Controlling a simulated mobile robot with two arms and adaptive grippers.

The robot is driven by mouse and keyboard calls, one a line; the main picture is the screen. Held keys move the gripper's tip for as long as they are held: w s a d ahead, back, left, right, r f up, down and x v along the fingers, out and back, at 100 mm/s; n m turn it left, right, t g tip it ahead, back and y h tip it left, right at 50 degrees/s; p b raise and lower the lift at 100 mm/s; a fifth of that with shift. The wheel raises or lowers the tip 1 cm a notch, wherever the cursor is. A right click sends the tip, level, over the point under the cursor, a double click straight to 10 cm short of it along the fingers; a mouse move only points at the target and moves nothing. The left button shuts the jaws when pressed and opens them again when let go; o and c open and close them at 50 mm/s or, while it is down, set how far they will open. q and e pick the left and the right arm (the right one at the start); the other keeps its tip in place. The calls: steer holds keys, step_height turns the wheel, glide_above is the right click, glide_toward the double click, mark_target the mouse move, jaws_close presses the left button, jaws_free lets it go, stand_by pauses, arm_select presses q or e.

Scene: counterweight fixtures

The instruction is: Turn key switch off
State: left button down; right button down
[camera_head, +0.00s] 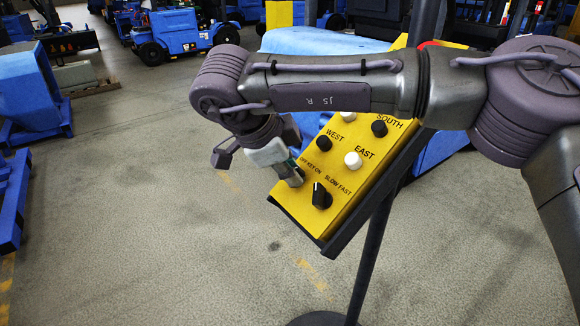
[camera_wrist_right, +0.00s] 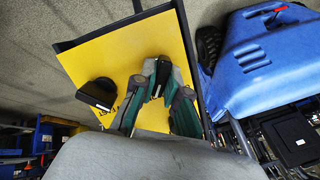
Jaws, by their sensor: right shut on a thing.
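A yellow control panel (camera_head: 299,208) stands tilted on a dark pole, with a black frame around it. Its lower left corner carries the label "OFF KEY ON". My right gripper (camera_head: 296,178) reaches down to that spot and is shut on the key switch, which is mostly hidden by the fingers. In the right wrist view the panel (camera_wrist_right: 98,58) fills the upper middle, and the fingertips of my right gripper (camera_wrist_right: 158,78) close together against its face. The key's angle cannot be made out. My left gripper is not in view.
A black SLOW FAST knob (camera_head: 321,196) sits close beside the gripper; it also shows in the right wrist view (camera_wrist_right: 97,93). A white EAST button (camera_head: 353,160) and black WEST button (camera_head: 324,143) are farther up. Blue vehicles stand behind.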

steer(key=n+p, duration=0.3)
steer(key=n, duration=0.1)
steer(key=shift+g, duration=0.3)
steer(key=n+p, duration=0.2)
steer(key=n, duration=0.1)
steer(key=shift+g+p, duration=0.3)
steer(key=n+p, duration=0.2)
steer(key=n, duration=0.1)
steer(key=shift+f+n+h, duration=0.1)
steer(key=shift+n+h, duration=0.3)
steer(key=shift+a+f+n+h+p, duration=0.15)
steer(key=shift+n+p, duration=0.25)
steer(key=shift+n, duration=0.45)
steer(key=shift+d+n+h+p, duration=0.15)
steer(key=shift+n+p, duration=0.2)
steer(key=shift+n, duration=0.5)
steer(key=shift+a+g, duration=0.1)
steer(key=shift+g, duration=0.2)
steer(key=c, duration=1.3)
jaws_free()
steer(key=shift+o, duration=0.5)
steer(key=shift+w, duration=0.2)
steer(key=v, duration=1.2)
